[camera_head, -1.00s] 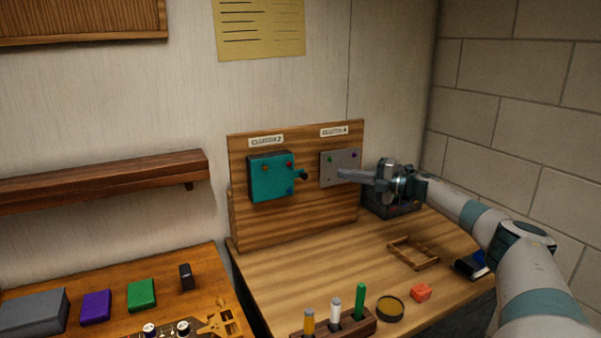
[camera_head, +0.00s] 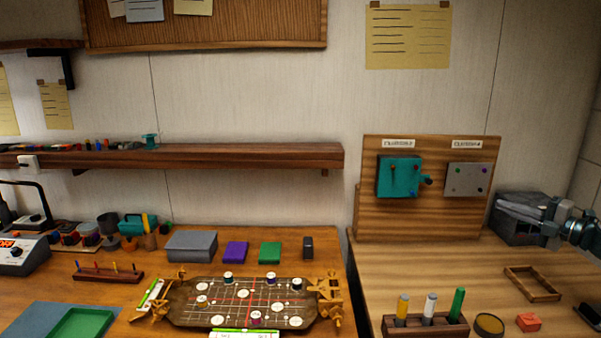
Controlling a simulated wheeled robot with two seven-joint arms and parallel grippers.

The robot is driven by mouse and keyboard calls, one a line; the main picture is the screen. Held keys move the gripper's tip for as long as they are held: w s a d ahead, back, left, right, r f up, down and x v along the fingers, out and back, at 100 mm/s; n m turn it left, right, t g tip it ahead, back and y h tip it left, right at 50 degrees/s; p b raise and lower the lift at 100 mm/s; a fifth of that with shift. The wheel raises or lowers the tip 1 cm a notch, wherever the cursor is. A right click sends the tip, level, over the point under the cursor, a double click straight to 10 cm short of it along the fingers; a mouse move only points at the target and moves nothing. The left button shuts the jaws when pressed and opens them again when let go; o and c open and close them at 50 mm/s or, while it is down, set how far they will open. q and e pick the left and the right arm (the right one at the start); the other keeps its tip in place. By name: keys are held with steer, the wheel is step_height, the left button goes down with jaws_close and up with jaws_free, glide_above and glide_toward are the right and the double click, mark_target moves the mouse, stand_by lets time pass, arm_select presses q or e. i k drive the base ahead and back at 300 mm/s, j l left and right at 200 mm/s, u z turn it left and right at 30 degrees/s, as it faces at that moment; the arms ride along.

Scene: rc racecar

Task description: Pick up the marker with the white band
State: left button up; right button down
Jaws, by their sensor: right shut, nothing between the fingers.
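Three upright markers stand in a dark wooden holder (camera_head: 425,328) at the front of the right-hand table. The left one is yellow-orange (camera_head: 402,308), the middle one is whitish (camera_head: 429,308) and the right one is green (camera_head: 457,304). The middle marker is the palest; a separate white band is too small to make out on any of them. My right gripper (camera_head: 549,224) is at the right edge, in front of a dark grey box (camera_head: 517,218). It is shut and empty, well above and to the right of the markers. My left gripper is out of view.
A wooden board (camera_head: 430,220) with teal (camera_head: 398,177) and grey (camera_head: 468,180) panels stands behind. A round dish (camera_head: 489,325), red block (camera_head: 528,322) and wooden frame (camera_head: 532,284) lie right of the holder. The left table carries a game board (camera_head: 228,312).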

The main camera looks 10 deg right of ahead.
mark_target(431, 299)
steer(key=k, duration=1)
